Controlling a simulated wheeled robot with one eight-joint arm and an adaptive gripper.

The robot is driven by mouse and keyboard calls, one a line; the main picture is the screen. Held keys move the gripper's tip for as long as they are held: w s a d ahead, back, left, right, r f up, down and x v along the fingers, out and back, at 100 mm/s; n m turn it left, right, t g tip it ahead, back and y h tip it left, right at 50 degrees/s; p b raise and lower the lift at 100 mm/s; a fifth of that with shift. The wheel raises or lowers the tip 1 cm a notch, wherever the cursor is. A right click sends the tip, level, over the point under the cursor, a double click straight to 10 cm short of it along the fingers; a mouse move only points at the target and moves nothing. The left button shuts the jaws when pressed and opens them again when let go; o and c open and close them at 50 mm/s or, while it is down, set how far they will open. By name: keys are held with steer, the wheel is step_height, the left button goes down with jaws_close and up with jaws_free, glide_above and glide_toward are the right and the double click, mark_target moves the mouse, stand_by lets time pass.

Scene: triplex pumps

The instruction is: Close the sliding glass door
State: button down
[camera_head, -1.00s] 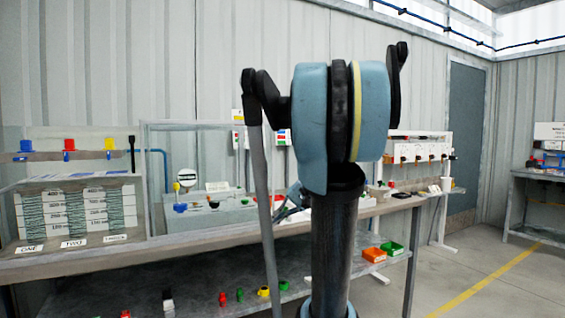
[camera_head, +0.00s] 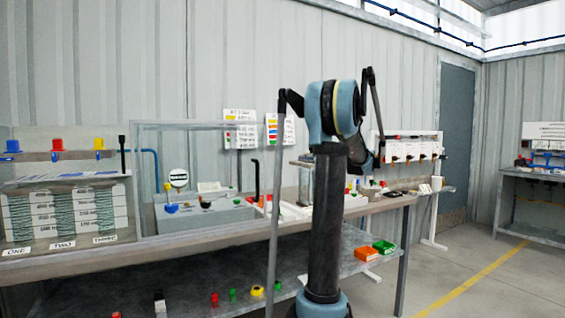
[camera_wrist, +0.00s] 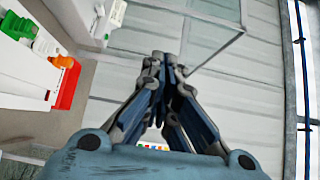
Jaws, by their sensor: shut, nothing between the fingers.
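A clear framed glass panel (camera_head: 205,126), seemingly the sliding door, stands upright at the front of the bench in the head view. It spans the section with the grey box, to the right of the labelled tubes. In the wrist view a framed glass pane (camera_wrist: 212,32) shows at the top, beyond my fingertips; I cannot tell whether it is the same panel. My gripper (camera_wrist: 166,60) is shut and empty in the wrist view, its fingertips together near the lower edge of that pane. Contact cannot be told. My arm hides the gripper in the head view.
The bench (camera_head: 150,247) runs along the wall, with coloured fittings on its lower shelf. An orange bin (camera_head: 366,253) and a green bin (camera_head: 384,246) sit on that shelf's right end. Open floor (camera_head: 465,270) lies to the right.

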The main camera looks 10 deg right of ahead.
steer(key=s+a+x, duration=0.1)
steer(key=s+x, duration=0.1)
steer(key=x, duration=1)
steer(key=shift+s+a, duration=0.2)
steer(key=shift+a, duration=0.25)
